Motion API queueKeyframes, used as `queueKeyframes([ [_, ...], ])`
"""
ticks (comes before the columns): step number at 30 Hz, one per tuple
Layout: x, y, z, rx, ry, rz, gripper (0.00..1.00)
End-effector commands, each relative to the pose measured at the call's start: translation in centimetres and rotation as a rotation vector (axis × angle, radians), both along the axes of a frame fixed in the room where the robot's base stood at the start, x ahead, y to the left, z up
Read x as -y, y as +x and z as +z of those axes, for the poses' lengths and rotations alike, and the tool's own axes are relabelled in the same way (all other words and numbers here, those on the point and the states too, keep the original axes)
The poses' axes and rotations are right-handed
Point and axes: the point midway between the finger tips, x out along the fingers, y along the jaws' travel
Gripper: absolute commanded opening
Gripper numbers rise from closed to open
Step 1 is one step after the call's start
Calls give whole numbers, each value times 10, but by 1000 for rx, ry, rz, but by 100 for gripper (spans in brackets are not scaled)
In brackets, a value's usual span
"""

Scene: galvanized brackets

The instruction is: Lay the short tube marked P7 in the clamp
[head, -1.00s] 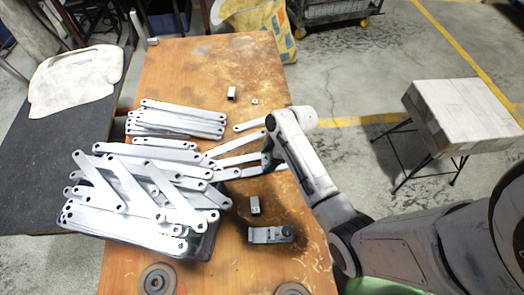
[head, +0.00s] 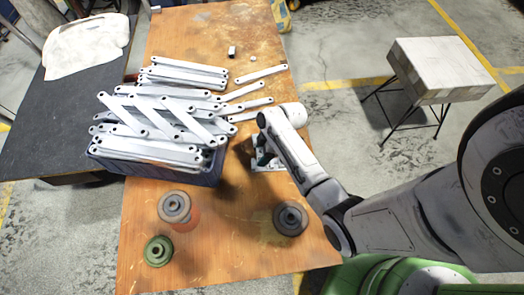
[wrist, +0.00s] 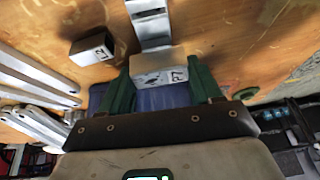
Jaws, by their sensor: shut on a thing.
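The short tube marked P7 (wrist: 165,70) is a pale metal block-like piece with a white label, and the label reads upside down in the wrist view. My gripper (wrist: 166,90) is shut on it with its green fingers on both sides. In the head view my gripper (head: 262,150) is above the clamp (head: 264,167), which is partly hidden by my arm. The clamp (wrist: 150,22) shows in the wrist view as a light metal part just ahead of the tube. The tube partly overlaps it in that view, and I cannot tell whether they touch.
A second tube, labelled with a 2 (wrist: 92,48), lies left of the clamp. A dark crate (head: 200,175) heaped with galvanized brackets (head: 165,115) stands at left, with loose brackets beside it. Several round weights or discs (head: 290,217) sit on the front of the wooden table (head: 235,255).

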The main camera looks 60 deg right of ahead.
Motion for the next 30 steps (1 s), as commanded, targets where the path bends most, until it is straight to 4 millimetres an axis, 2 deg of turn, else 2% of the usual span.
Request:
queueKeyframes([
  [15,0,0,-34,0,0,0,27],
  [30,0,0,-60,1,1,0,27],
])
